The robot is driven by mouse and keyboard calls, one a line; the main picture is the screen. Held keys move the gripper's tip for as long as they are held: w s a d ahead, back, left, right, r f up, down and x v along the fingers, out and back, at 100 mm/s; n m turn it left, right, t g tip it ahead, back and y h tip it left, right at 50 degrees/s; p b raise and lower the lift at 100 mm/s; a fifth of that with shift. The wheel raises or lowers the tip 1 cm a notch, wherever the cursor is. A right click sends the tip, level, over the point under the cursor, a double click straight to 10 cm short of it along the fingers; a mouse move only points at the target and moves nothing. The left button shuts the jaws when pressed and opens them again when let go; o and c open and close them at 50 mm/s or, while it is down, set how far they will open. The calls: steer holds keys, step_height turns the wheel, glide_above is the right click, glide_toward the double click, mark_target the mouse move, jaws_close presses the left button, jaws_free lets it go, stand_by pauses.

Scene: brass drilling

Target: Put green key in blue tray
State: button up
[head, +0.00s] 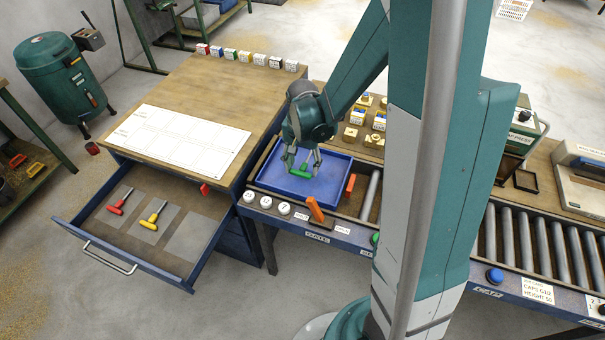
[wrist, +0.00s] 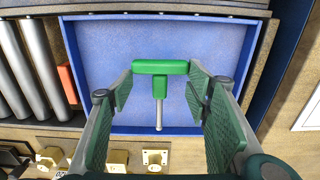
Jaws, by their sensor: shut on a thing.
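The green key (wrist: 160,68) is a T-shaped tool with a green handle and a metal shaft. In the wrist view it lies between the fingers of my gripper (wrist: 160,85), which are shut on its handle. The blue tray (wrist: 105,50) fills the background behind the key. In the head view my gripper (head: 302,162) points down over the blue tray (head: 327,195), with the green key (head: 300,173) at its fingertips, within the tray's outline. I cannot tell whether the key touches the tray floor.
An open drawer (head: 185,268) at left holds a red key (head: 121,201) and a yellow key (head: 154,215). An orange block (head: 350,184) stands at the tray's right side, by the rollers (head: 371,195). An orange lever (head: 315,209) stands in front. Brass parts (head: 349,135) lie behind.

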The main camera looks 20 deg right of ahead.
mark_target(302, 168)
steer(key=shift+f+b, duration=0.3)
steer(key=shift+f, duration=1.8)
steer(key=shift+f, duration=0.15)
steer(key=o, duration=0.9)
steer(key=shift+r, duration=0.2)
steer(key=shift+r+p, duration=0.9)
steer(key=shift+r, duration=5.1)
